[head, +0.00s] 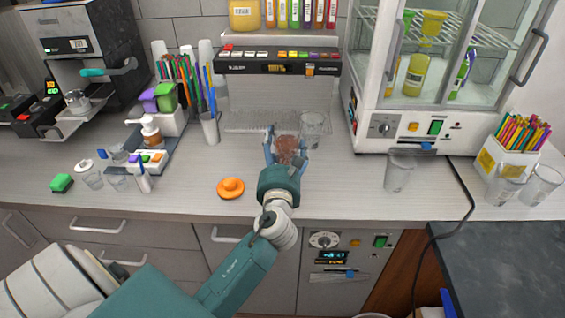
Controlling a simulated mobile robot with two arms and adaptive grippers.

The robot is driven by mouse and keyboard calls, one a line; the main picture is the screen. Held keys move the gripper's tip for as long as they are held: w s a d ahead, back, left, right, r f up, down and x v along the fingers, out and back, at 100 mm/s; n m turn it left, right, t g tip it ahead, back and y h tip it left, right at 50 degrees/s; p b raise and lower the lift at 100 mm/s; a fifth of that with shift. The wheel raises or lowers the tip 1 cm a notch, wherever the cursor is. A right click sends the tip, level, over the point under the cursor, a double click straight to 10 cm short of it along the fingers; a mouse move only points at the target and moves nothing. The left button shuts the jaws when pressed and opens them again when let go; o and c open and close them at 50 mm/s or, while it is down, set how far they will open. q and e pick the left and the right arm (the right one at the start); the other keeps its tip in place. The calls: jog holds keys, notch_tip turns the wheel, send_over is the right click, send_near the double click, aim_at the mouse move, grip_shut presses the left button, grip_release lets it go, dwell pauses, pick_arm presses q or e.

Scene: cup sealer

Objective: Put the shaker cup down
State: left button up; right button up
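A cup with reddish-brown contents (287,147), which may be the shaker cup, is between the fingers of my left gripper (286,146). The gripper comes from the front, its blue fingers on either side of the cup. I cannot tell whether both fingers press on it, or whether its base touches the counter, as the gripper hides its lower part. A clear cup (313,127) stands just behind and right of it. An orange round lid-like piece (231,188) lies on the counter to the front left. My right gripper is not in view.
A white cabinet (372,131) stands at the right, with a clear cup (399,172) in front. A cup of straws (210,127) and dispenser bottles (151,133) stand left. The counter (330,190) is clear right of the gripper.

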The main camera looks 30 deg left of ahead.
aim_at(281, 162)
pick_arm(q)
jog(key=shift+a+f, duration=0.1)
jog(key=shift+f, duration=0.45)
jog(key=shift+f+b, duration=0.5)
jog(key=shift+f, duration=1.4)
jog(key=shift+f, duration=0.15)
jog(key=o, duration=1.6)
jog(key=shift+f, duration=0.1)
jog(key=shift+o, duration=0.2)
